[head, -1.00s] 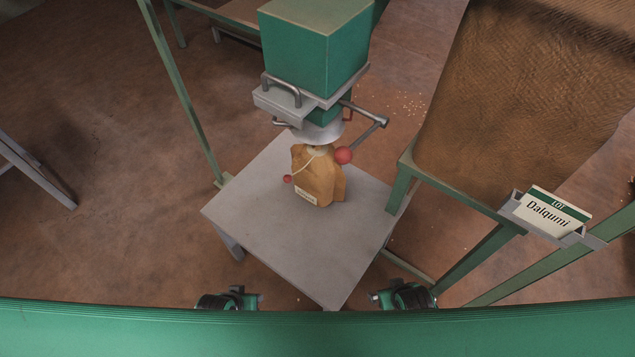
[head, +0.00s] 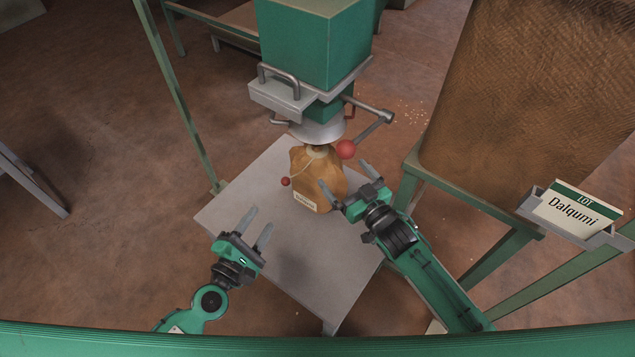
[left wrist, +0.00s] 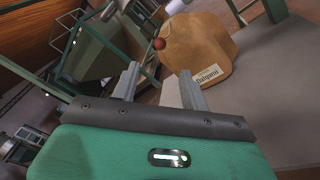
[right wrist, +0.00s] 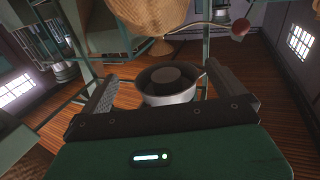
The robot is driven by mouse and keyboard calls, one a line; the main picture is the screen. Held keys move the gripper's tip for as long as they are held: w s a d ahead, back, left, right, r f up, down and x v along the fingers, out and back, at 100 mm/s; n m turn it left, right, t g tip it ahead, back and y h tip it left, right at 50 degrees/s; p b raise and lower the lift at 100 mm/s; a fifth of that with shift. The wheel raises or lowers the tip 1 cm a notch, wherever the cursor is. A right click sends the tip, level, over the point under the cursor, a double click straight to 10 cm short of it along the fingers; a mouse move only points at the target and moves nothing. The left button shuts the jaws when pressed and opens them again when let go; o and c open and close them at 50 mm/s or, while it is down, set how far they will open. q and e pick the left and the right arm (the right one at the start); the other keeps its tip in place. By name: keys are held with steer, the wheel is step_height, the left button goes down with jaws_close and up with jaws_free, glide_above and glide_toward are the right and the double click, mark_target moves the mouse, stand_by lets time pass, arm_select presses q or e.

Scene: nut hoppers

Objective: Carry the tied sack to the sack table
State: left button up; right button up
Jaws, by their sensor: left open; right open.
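The tan sack (head: 308,170) stands upright on a grey table (head: 285,245), right below a hopper's metal spout (head: 317,130). A pale cord is at its neck, and a white label is low on its front. The sack also shows in the left wrist view (left wrist: 205,42), with its label reading Dalqumi. My left gripper (head: 263,217) is open and empty, in front and left of the sack. My right gripper (head: 342,173) is open at the sack's right side; one finger overlaps the sack in the head view, and I cannot tell whether it touches. I cannot tell which table is the sack table.
The green hopper (head: 312,45) stands over the sack, with a red-knobbed lever (head: 346,149) close above my right gripper. A green-framed brown bin (head: 530,90) with a Dalqumi lot sign (head: 575,208) is at right. Another table edge (head: 30,182) shows at left. Floor at left is clear.

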mark_target(310, 163)
arm_select(q)
steer(key=x, duration=1.4)
steer(key=shift+f, duration=0.1)
arm_select(e)
steer(key=x, duration=1.3)
steer(key=shift+w+a, duration=0.15)
steer(key=shift+w, duration=0.25)
arm_select(q)
steer(key=shift+s, duration=0.1)
steer(key=shift+a, duration=0.1)
jaws_close()
arm_select(e)
steer(key=c, duration=1.8)
arm_select(q)
steer(key=shift+r, duration=0.25)
arm_select(e)
steer(key=shift+r, duration=0.2)
steer(key=shift+c, duration=0.2)
